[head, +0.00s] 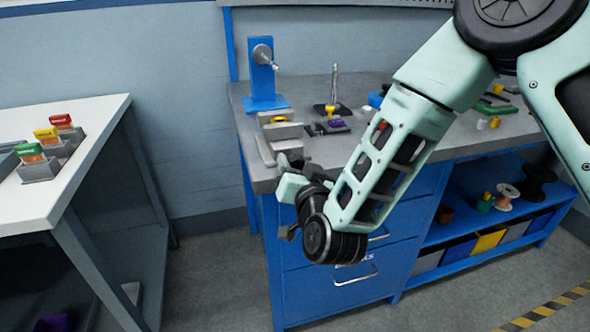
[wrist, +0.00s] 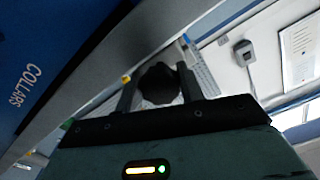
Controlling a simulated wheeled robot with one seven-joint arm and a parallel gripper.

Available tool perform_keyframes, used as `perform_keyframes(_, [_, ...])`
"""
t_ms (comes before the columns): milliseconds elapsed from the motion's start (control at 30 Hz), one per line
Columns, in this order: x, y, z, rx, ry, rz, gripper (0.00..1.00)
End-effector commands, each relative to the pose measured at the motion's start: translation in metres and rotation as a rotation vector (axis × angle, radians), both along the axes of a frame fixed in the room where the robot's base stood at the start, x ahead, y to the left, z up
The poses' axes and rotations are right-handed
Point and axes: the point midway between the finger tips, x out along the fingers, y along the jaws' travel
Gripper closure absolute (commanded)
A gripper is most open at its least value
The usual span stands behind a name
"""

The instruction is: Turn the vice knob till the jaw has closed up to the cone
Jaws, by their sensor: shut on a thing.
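The grey vice (head: 266,150) stands at the front left corner of the workbench. A small yellow piece (head: 278,119), likely the cone, shows at its far end; the gap between jaw and cone is too small to judge. My gripper (head: 290,164) is at the near end of the vice, beyond the bench's front edge. In the wrist view, the dark round knob (wrist: 158,85) sits between my two fingers, and my gripper is shut on it. In the head view my gripper mostly hides the knob.
A blue stand (head: 264,85) with a grey disc rises behind the vice. A dark base with an upright rod (head: 334,88) and small coloured parts stand to its right. Blue drawers (head: 335,265) lie below the bench top. A white table (head: 85,105) is at left, across a gap.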

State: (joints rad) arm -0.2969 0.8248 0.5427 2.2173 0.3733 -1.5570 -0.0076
Motion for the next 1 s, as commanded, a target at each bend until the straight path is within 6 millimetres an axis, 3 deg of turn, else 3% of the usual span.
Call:
perform_keyframes(100, [0.000, 0.000, 0.000, -0.002, 0.001, -0.001, 0.85])
perform_keyframes(133, [0.000, 0.000, 0.000, -0.002, 0.001, -0.001, 0.59])
perform_keyframes(200, [0.000, 0.000, 0.000, -0.002, 0.001, -0.001, 0.41])
perform_keyframes(633, [-0.010, -0.002, -0.001, -0.002, 0.000, 0.000, 0.41])
perform_keyframes(767, [-0.032, -0.008, -0.001, -0.004, 0.001, 0.003, 0.41])
perform_keyframes(1000, [-0.086, -0.024, -0.002, -0.005, 0.001, 0.004, 0.41])
